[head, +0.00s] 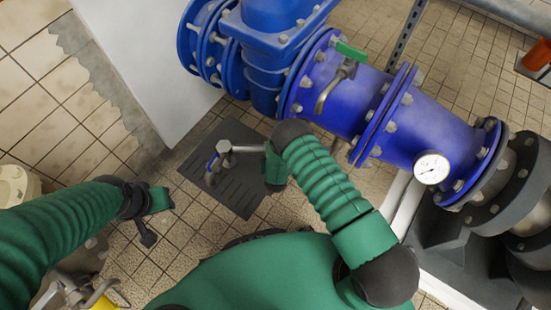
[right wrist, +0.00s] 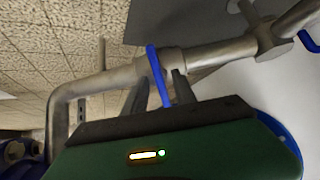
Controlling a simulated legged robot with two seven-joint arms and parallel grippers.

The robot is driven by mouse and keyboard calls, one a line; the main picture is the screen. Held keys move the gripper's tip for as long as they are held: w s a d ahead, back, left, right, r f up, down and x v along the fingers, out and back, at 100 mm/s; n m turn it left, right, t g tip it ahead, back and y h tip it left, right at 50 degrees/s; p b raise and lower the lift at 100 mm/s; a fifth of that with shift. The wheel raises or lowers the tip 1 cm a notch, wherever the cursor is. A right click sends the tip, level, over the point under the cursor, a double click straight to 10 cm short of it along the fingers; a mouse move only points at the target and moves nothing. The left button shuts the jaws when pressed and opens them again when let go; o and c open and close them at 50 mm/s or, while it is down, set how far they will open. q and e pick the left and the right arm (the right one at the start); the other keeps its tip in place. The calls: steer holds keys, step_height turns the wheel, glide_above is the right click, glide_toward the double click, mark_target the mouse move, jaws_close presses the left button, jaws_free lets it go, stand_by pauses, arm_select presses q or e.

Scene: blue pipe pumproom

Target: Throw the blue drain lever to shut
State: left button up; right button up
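A thin blue lever (right wrist: 157,72) sits on a grey metal pipe (right wrist: 110,82) in the right wrist view, its lower part between the fingers of my right gripper (right wrist: 160,88). The two fingers stand apart on either side of it, and I see no clear grip. In the head view my right gripper (head: 262,160) is beside the grey pipework, and that lever is hidden there. Another blue handle (head: 212,164) shows farther along the pipework, and in the right wrist view (right wrist: 309,40) at the right edge. My left gripper (head: 152,215) hangs over the tiled floor, away from the levers; its fingers are unclear.
A large blue pipe (head: 370,105) with flanges, a green-handled valve (head: 350,50) and a gauge (head: 431,168) lies to the right. A white wall block (head: 145,60) stands behind the dark floor plate (head: 230,190). Yellow-handled pipework (head: 100,295) is at lower left.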

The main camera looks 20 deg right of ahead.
steer(key=shift+r, duration=0.1)
steer(key=shift+s+r+p, duration=0.15)
steer(key=shift+r+p, duration=0.15)
steer(key=shift+p, duration=0.05)
steer(key=p+v, duration=0.7)
steer(key=v, duration=0.9)
steer(key=shift+s+f+p, duration=0.2)
steer(key=shift+p, duration=0.2)
